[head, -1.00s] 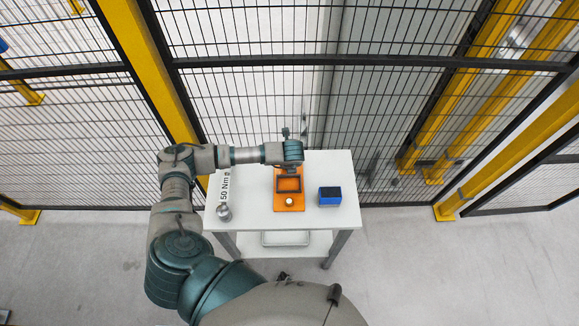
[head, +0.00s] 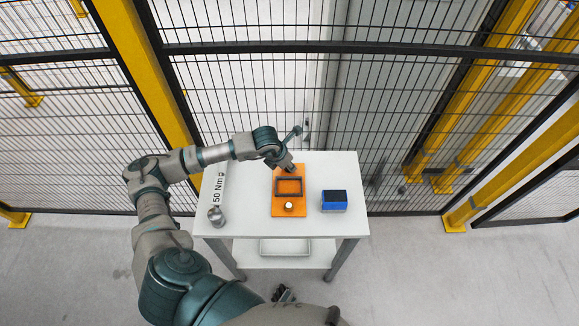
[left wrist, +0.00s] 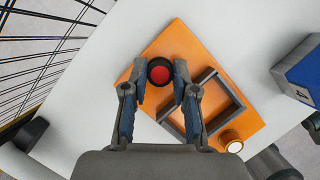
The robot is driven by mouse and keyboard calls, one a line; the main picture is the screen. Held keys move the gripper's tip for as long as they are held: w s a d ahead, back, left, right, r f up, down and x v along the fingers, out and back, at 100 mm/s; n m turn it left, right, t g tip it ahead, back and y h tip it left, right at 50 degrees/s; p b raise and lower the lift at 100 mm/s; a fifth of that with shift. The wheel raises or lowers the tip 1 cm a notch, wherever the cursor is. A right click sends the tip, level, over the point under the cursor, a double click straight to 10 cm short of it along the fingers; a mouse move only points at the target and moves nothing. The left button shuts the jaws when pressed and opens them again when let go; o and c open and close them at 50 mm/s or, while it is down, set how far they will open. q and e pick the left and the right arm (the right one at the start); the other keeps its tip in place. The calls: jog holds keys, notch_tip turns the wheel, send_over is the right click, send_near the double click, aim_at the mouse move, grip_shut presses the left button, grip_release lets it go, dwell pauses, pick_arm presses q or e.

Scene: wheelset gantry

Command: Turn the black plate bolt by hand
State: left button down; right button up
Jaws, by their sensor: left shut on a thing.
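The orange plate (head: 257,207) lies on the white table; it also shows in the left wrist view (left wrist: 178,38). Near its far end, a round black bolt with a red top (left wrist: 160,72) sits between my left fingertips in the left wrist view. My left gripper (left wrist: 160,77) is shut on it, one finger on each side. In the head view my left gripper (head: 290,170) comes down tilted over the plate's far end and hides the bolt. A dark rectangular frame (head: 276,186) and a pale round piece with a brass-coloured side (head: 289,206) are on the plate.
A blue box with a dark top (head: 334,206) stands right of the plate. A mesh fence (head: 250,100) with yellow posts stands behind the table (head: 330,227).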

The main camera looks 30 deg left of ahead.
pick_arm(q)
jog(key=m, duration=0.1)
jog(key=m+h+b, duration=0.1)
jog(key=m, duration=0.1)
jog(key=m+b, duration=0.1)
jog(key=shift+w+a+r+g+h, duration=0.15)
jog(key=shift+w+a+g+h, duration=0.1)
jog(key=shift+g+h, duration=0.05)
jog(key=m+g+b, duration=0.1)
jog(key=m, duration=0.2)
jog(key=m+h+b, duration=0.1)
jog(key=m, duration=0.2)
jog(key=shift+w+r+g+b, duration=0.1)
jog(key=shift+g+b, duration=0.2)
jog(key=shift+g, duration=0.1)
jog(key=shift+r+m+g+h+b, duration=0.1)
jog(key=shift+m+g+h+b, duration=0.25)
jog(key=shift+m, duration=0.75)
pick_arm(e)
jog(key=w+a+r, duration=0.1)
jog(key=w+r, duration=0.6)
jog(key=r, duration=0.6)
jog(key=shift+t, duration=0.4)
jog(key=shift+w+r, duration=0.1)
pick_arm(q)
jog(key=c, duration=1.2)
grip_release()
pick_arm(e)
jog(key=shift+a, duration=0.1)
